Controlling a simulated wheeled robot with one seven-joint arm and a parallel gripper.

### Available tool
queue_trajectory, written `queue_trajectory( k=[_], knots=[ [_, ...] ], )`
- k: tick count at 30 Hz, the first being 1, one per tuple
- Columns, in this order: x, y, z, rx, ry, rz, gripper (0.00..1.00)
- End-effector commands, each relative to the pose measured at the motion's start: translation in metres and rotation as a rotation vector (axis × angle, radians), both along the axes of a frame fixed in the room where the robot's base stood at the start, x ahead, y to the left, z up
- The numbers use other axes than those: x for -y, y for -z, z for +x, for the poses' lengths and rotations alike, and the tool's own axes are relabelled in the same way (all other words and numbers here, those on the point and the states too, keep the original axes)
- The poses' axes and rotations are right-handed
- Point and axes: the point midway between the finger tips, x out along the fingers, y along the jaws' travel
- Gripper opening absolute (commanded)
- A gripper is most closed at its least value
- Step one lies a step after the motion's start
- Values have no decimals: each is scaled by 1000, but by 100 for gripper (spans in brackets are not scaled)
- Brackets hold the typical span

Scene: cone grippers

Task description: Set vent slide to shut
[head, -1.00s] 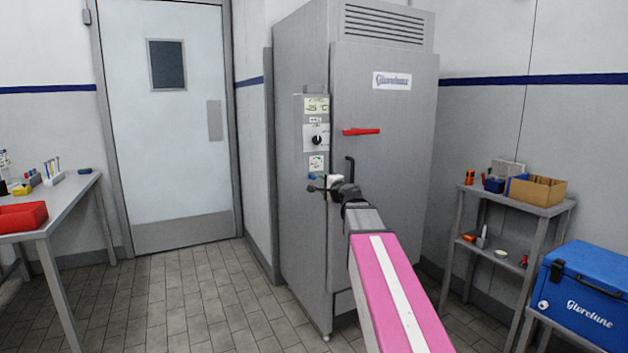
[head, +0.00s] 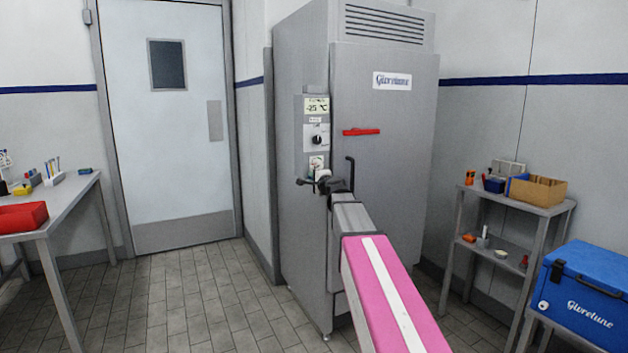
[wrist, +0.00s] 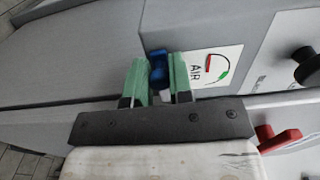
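The vent slide's blue knob (wrist: 159,68) shows in the wrist view beside the AIR label (wrist: 209,68), which bears a curved red and green arrow. My gripper (wrist: 159,78) has its green fingers on either side of the knob. I see no clear gap, but cannot tell whether they press on it or stand just apart. In the head view my gripper (head: 311,182) is at the lower part of the control panel (head: 313,120) on the grey cabinet (head: 385,200). The knob is hidden there, and part of the label is covered.
Above the label are a black dial (head: 317,140) and a display (head: 316,105) reading -25 °C. A red handle (head: 361,132) and a black door handle (head: 350,172) stick out to the right. A shelf (head: 540,208) and a blue cooler (head: 590,290) stand at the right.

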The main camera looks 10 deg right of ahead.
Motion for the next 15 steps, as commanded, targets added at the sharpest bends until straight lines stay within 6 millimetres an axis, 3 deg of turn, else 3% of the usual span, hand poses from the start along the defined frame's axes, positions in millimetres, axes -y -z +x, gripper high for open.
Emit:
queue_trajectory(
  k=[8, 15],
  knots=[
    [2, 0, 1, 0, 0, 0, 0],
    [30, 0, 11, -1, 1, -1, 0]
  ],
)
